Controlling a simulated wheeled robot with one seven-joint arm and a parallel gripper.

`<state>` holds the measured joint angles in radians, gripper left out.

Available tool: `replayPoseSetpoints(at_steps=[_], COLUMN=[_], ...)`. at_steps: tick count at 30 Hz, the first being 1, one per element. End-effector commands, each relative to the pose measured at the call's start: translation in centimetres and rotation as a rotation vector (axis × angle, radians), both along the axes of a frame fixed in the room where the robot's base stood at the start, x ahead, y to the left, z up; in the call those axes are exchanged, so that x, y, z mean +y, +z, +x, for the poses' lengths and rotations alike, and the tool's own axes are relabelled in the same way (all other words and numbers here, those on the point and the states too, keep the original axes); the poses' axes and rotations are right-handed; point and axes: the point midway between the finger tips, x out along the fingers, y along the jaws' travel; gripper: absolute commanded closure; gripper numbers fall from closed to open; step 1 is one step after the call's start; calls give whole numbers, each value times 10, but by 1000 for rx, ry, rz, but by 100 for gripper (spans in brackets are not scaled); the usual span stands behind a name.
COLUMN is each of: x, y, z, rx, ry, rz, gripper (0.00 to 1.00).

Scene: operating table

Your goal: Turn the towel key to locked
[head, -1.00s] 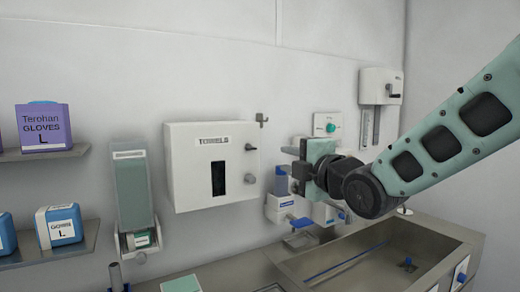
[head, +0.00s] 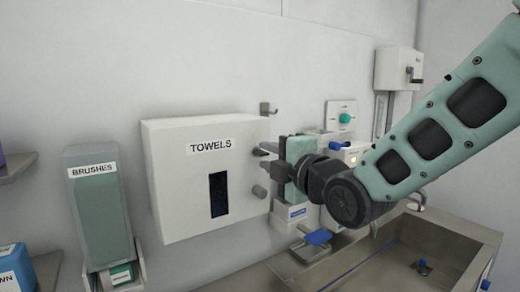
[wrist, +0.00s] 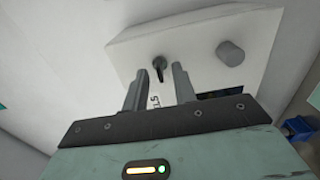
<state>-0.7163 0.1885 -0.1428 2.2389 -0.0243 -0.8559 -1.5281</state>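The white towel dispenser (head: 175,200), labelled TOWELS, is mounted on the wall left of my gripper (head: 267,156). In the wrist view the towel key (wrist: 159,66) is a small dark lever on a round base on the dispenser's face. A grey round knob (wrist: 230,52) sits beside it, and also shows in the head view (head: 259,191). My gripper (wrist: 160,82) is open, with its two fingers apart and the key seen between their tips. I see no clear contact. In the head view my fingers largely hide the key.
A brush dispenser (head: 100,215) hangs left of the towel dispenser. A panel with a green knob (head: 345,118) and a steel sink (head: 450,235) are at right.

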Motion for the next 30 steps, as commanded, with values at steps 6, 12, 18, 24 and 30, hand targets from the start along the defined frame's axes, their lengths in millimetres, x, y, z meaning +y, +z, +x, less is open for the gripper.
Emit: replayPoseSetpoints(at_steps=[6, 12, 18, 24, 30], x=[0, 0, 0, 0, 0], y=[0, 0, 0, -1, -2], z=[-2, -2, -2, -2, -3], rx=[1, 0, 1, 4, 36], ry=[-1, 0, 0, 0, 0], rz=[-1, 0, -1, 7, 57], gripper=[73, 73, 100, 100, 100])
